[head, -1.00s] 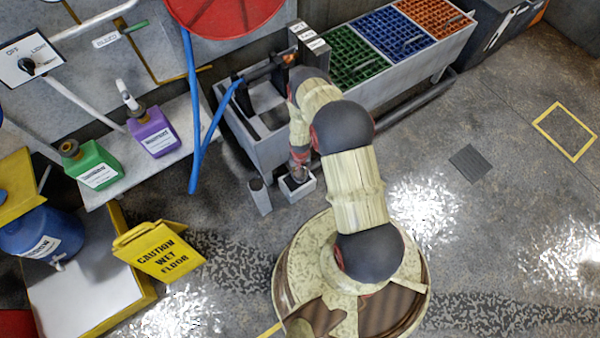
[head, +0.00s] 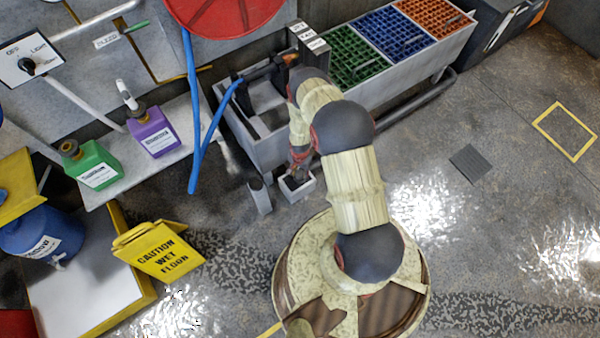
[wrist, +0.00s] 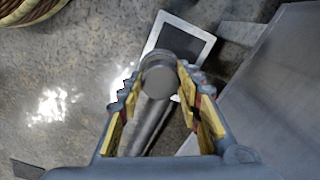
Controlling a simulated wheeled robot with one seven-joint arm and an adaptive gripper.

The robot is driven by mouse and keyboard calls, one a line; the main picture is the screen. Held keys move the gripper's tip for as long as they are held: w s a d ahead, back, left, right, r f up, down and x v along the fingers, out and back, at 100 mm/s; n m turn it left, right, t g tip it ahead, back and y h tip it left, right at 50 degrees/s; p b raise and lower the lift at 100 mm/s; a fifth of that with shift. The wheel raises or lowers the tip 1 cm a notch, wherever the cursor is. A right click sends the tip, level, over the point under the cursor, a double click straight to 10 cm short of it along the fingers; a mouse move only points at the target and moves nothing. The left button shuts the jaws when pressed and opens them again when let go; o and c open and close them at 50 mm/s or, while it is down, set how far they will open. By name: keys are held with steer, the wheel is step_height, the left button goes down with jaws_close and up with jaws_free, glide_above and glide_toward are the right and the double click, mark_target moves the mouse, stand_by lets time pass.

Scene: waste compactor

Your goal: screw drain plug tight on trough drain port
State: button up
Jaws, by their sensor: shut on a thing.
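My gripper (wrist: 160,72) is shut on a round grey piece, which I take to be the drain plug (wrist: 158,82). In the wrist view its round end sits between the fingertips, and a grey cylinder runs from it toward the lower left. In the head view my gripper (head: 298,156) is by the near side of the grey trough (head: 258,152), above a small white box. The trough's side wall (wrist: 275,90) stands to the right in the wrist view, apart from the plug. I cannot make out the drain port in either view.
The white box (head: 302,193) with a dark inside stands on the floor beside a grey post (head: 259,197). A blue hose (head: 192,110) hangs left of the trough. A yellow wet-floor sign (head: 158,252) stands at left. The floor to the right is mostly clear.

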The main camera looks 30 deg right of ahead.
steer(key=m, duration=0.5)
stand_by(0.4)
steer(key=m, duration=0.5)
steer(key=o, duration=1.4)
steer(key=shift+c, duration=0.5)
